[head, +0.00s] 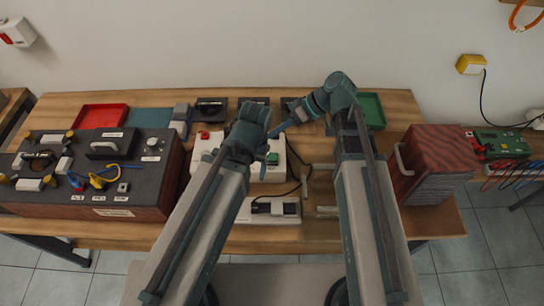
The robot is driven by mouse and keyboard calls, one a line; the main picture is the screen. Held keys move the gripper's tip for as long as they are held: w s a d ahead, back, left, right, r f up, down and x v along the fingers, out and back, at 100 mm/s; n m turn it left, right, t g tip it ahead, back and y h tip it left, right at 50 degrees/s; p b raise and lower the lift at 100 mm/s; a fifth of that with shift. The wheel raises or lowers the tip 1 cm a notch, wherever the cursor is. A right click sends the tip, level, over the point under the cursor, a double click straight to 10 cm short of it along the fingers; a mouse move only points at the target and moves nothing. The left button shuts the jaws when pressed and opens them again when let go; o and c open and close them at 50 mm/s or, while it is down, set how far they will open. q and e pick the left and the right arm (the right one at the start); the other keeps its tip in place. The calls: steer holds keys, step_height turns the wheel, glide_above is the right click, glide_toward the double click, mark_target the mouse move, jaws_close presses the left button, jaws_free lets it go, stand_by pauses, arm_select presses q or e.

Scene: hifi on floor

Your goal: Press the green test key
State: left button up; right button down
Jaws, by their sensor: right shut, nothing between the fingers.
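The green key (273,158) sits on the right part of a white box (275,175) near the middle of the bench. My right gripper (274,132) comes in from the upper right and is shut and empty. Its tips are just above the green key in the picture; the height between them is hard to judge. My left arm crosses the white box and hides its middle. The fingers of my left gripper are hidden behind its own arm.
A red button (204,134) is on the same box's left end. A dark instrument case (150,170) fills the bench's left side. A red ribbed box (438,160) stands at the right edge. A red tray (100,117) and green tray (371,108) lie at the back.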

mark_target(276, 157)
steer(key=shift+f, duration=0.1)
arm_select(q)
step_height(276, 157, down, 9)
steer(key=b, duration=0.8)
steer(key=shift+r+b, duration=0.1)
steer(key=shift+b, duration=0.3)
arm_select(e)
step_height(276, 157, down, 9)
steer(key=shift+r, duration=0.15)
stand_by(0.8)
arm_select(q)
steer(key=shift+f+b, duration=0.4)
arm_select(e)
steer(key=shift+f, duration=0.4)
arm_select(q)
steer(key=shift+f+b, duration=0.6)
arm_select(e)
steer(key=shift+f, duration=0.55)
arm_select(q)
steer(key=shift+r, duration=0.1)
steer(key=shift+r+p, duration=0.9)
steer(key=shift+p, duration=0.1)
arm_select(e)
steer(key=shift+r, duration=1)
